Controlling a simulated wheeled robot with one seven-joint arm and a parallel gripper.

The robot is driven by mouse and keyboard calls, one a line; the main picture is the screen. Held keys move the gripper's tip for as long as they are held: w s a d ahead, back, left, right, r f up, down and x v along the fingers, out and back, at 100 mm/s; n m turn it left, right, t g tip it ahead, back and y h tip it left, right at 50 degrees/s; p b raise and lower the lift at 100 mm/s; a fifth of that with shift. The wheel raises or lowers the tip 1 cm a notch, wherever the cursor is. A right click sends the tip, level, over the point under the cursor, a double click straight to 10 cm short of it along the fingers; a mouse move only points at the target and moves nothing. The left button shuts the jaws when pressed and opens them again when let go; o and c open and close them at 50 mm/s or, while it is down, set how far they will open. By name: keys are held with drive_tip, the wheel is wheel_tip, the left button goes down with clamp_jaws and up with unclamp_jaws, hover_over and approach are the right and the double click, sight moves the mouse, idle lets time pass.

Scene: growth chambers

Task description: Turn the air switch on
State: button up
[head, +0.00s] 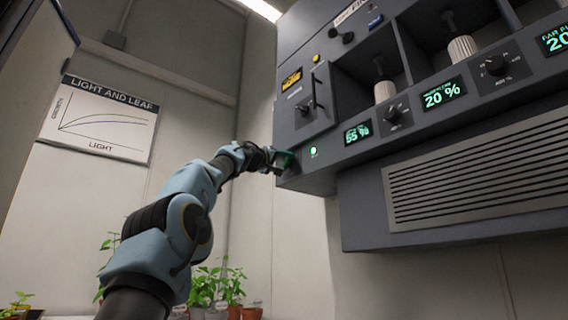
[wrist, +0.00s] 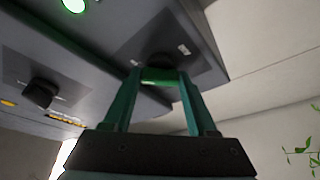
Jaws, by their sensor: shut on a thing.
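My gripper (head: 286,160) is at the lower left corner of the grey control console (head: 300,182). In the wrist view its two teal fingers (wrist: 160,82) close around a small dark switch (wrist: 160,60) on a darker plate with two small pale labels. I take this to be the air switch; its labels are too small to read. A green-tinted band shows between the fingertips. The fingers hide much of the switch, so its setting cannot be told. A lit green lamp (head: 313,152) sits just right of my gripper; it also shows in the wrist view (wrist: 73,5).
Green displays (head: 443,95) and dials line the console to the right. A slatted vent (head: 475,172) is below. Potted plants (head: 215,287) stand low behind my arm.

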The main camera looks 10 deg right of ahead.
drive_tip(key=shift+f, duration=0.1)
drive_tip(key=o, duration=1.4)
drive_tip(key=shift+c, duration=0.2)
drive_tip(key=b+v, duration=0.8)
drive_tip(key=v, duration=0.2)
drive_tip(key=shift+s+a, duration=0.25)
drive_tip(key=shift+s, duration=0.05)
drive_tip(key=shift+f, duration=0.1)
